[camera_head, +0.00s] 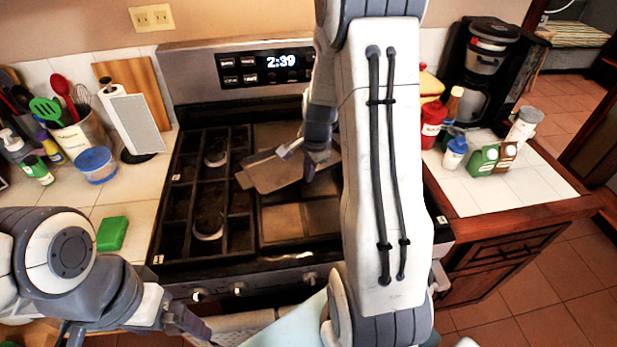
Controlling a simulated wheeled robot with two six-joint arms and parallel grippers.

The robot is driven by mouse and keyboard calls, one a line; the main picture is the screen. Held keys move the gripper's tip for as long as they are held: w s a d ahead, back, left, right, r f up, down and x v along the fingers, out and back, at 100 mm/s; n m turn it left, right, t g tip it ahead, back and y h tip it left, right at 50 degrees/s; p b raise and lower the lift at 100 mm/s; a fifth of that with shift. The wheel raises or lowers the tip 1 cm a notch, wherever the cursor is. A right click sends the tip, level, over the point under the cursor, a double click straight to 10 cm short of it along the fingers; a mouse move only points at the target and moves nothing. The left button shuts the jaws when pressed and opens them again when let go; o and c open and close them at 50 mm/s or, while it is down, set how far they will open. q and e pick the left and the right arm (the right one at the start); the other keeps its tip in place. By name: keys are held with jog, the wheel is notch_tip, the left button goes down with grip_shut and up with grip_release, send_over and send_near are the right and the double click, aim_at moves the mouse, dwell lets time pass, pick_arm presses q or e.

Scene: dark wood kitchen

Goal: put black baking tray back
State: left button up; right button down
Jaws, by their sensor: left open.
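A flat, dark grey-brown plate (275,174), which looks like the baking tray, lies at an angle over the right side of the stove top (205,258). My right gripper (299,166) is over this plate, close to its upper edge. The picture does not show clearly whether its fingers touch or grip the plate. My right arm covers the right part of the stove and may hide part of the plate. My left gripper (188,322) is open and low at the bottom left, in front of the stove, away from the plate.
A coffee maker (485,70) and several bottles (455,152) stand on the right counter. The right counter's front is clear.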

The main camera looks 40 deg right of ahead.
jog(key=shift+s+x, duration=0.25)
jog(key=shift+x, duration=0.95)
jog(key=shift+f, duration=0.15)
jog(key=shift+f+b, duration=0.3)
jog(key=c, duration=1.1)
grip_release()
jog(key=shift+r, duration=0.15)
